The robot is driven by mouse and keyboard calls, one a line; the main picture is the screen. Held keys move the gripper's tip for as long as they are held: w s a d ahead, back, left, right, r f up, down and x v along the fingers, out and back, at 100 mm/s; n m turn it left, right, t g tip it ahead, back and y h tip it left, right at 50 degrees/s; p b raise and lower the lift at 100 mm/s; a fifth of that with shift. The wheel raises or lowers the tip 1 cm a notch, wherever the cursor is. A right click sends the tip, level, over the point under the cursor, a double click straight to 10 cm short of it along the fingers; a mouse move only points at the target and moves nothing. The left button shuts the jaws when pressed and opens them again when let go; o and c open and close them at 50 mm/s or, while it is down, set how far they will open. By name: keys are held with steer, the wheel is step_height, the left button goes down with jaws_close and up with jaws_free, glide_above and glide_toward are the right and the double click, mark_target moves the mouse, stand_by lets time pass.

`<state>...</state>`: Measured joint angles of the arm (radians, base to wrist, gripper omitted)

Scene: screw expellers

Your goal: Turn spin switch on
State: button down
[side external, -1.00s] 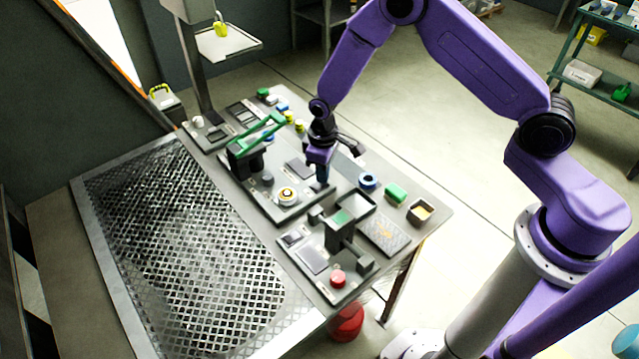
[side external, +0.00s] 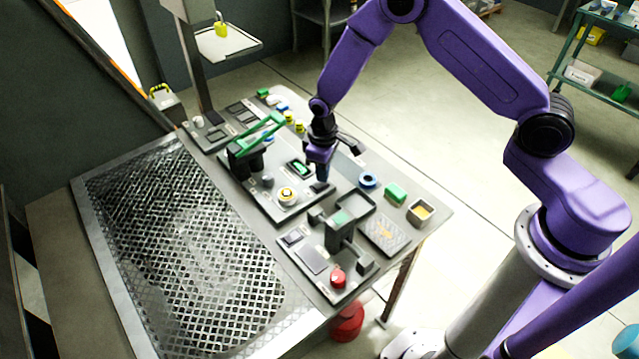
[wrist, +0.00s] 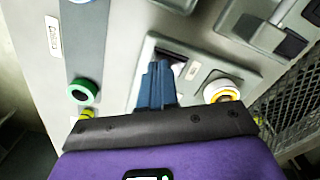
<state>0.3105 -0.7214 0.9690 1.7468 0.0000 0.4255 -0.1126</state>
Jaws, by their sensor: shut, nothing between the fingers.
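My gripper (side external: 321,175) is shut and empty, pointing down at the right end of the middle control panel (side external: 262,196). In the wrist view its blue fingers (wrist: 157,85) are together over a framed dark recess (wrist: 178,57), probably the spin switch. The fingers hide most of it, so I cannot tell its position or whether they touch it. A small display (side external: 299,168) on the same panel is lit green. A white and yellow round knob (side external: 287,196) sits in front of the gripper. It also shows in the wrist view (wrist: 222,92).
A green-handled lever (side external: 262,133) rises at the panel's left. A nearer panel bears a red knob (side external: 338,277). A metal grating (side external: 180,250) covers the left.

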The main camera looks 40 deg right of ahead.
steer(key=shift+r, duration=2.9)
steer(key=s+a+r+n, duration=0.1)
steer(key=s+r+n, duration=0.2)
steer(key=s+r, duration=1.15)
steer(key=s+d+r+n, duration=0.1)
steer(key=s+d+r, duration=0.1)
steer(key=s, duration=0.7)
steer(key=s+d+r+n, duration=0.1)
steer(key=s+d+n, duration=0.1)
steer(key=s+d, duration=0.3)
steer(key=s, duration=0.3)
steer(key=shift+s+r+n, duration=0.3)
steer(key=shift+s+r, duration=0.05)
steer(key=shift+r, duration=0.05)
